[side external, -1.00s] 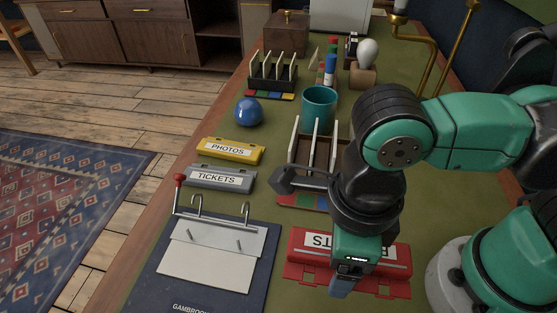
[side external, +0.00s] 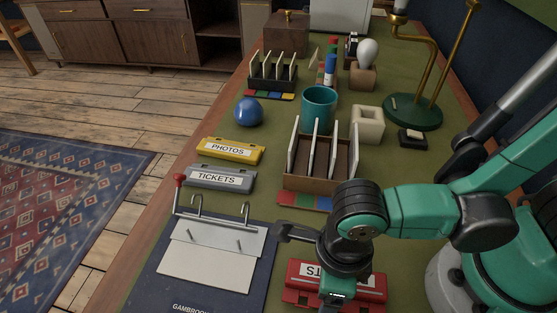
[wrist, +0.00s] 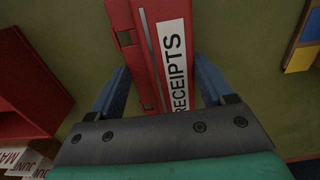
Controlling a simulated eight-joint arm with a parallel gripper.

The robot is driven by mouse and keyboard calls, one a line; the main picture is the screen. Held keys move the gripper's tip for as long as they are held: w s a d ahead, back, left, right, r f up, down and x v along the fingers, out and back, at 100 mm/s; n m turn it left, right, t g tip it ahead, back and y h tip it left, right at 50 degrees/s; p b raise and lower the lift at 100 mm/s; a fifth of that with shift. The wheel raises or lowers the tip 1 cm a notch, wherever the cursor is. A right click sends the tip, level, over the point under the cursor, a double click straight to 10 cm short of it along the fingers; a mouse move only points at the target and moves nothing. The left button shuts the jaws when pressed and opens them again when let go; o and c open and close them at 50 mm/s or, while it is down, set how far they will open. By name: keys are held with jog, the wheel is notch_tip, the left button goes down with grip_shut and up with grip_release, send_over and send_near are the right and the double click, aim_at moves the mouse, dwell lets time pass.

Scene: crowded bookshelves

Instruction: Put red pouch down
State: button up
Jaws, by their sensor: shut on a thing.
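The red pouch (side external: 365,281) has a white label, upside down in the side view. It also shows in the wrist view (wrist: 142,60), where the label reads RECEIPTS. My gripper (wrist: 163,78) has its two blue fingers on either side of the pouch and is shut on it. In the side view my wrist covers part of the pouch and the fingertips are hidden. The pouch is over the green desk top, right of the dark blue board (side external: 262,262). I cannot tell whether it touches the desk.
Grey TICKETS (side external: 219,178) and yellow PHOTOS (side external: 232,151) pouches lie at left. A brown divided rack (side external: 320,177) and a colored strip (side external: 304,201) are behind my gripper. A teal cup (side external: 319,103) and blue ball (side external: 248,111) stand further back. A red object (wrist: 30,85) is at left in the wrist view.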

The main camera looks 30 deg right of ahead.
jog(key=o, duration=1.4)
jog(key=shift+c, duration=0.2)
jog(key=shift+r, duration=0.1)
notch_tip(320, 180, up, 11)
jog(key=w+d+n+t, duration=0.2)
jog(key=w+d+n, duration=0.2)
jog(key=n, duration=0.5)
jog(key=w+d+n+t, duration=0.2)
jog(key=w+d+n, duration=0.2)
jog(key=d+n, duration=0.3)
jog(key=w+d+r+n+t, duration=0.1)
jog(key=w+d+n+t, duration=0.2)
jog(key=d+n, duration=0.3)
jog(key=w+n, duration=0.1)
jog(key=n, duration=0.4)
jog(key=shift+w+d, duration=0.15)
jog(key=shift+w, duration=0.1)
